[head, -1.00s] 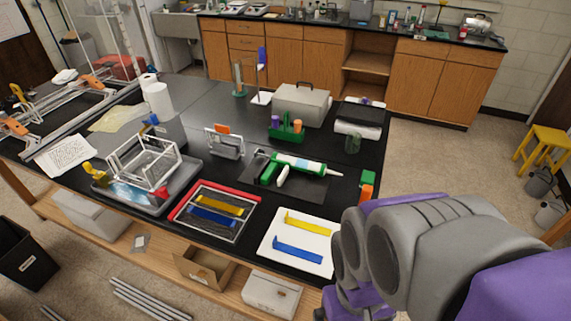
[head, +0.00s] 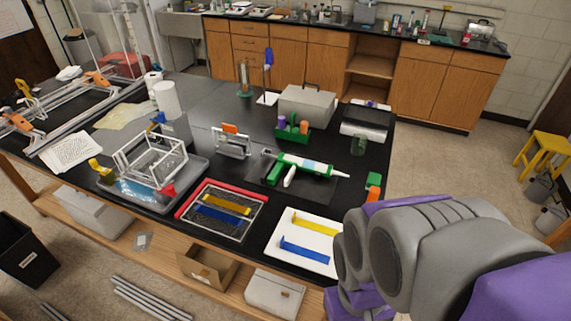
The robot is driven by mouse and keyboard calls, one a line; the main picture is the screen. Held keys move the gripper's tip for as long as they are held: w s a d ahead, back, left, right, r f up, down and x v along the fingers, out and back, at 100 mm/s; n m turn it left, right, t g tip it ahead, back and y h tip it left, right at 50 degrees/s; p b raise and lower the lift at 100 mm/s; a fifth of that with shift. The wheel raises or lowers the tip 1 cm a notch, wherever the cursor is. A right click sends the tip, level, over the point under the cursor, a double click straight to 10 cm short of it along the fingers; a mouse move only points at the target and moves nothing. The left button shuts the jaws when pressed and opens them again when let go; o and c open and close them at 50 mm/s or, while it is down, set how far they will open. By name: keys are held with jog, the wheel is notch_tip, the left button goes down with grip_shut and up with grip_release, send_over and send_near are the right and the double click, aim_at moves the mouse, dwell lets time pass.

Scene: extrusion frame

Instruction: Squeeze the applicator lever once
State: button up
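The applicator (head: 308,166) lies on a dark mat on the black bench.
A white tray (head: 283,255) with yellow and blue pieces lies at the front edge. A red-edged tray (head: 232,233), a grey tray with a wire frame (head: 195,191), a green caddy (head: 291,139) and a grey case (head: 307,104) stand around. Orange and green blocks (head: 373,185) sit at the right edge.

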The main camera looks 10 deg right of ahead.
jog(key=shift+a, duration=0.15)
jog(key=shift+c, duration=1.5)
jog(key=d, duration=0.2)
jog(key=shift+d, duration=0.3)
grip_shut()
jog(key=shift+a, duration=0.9)
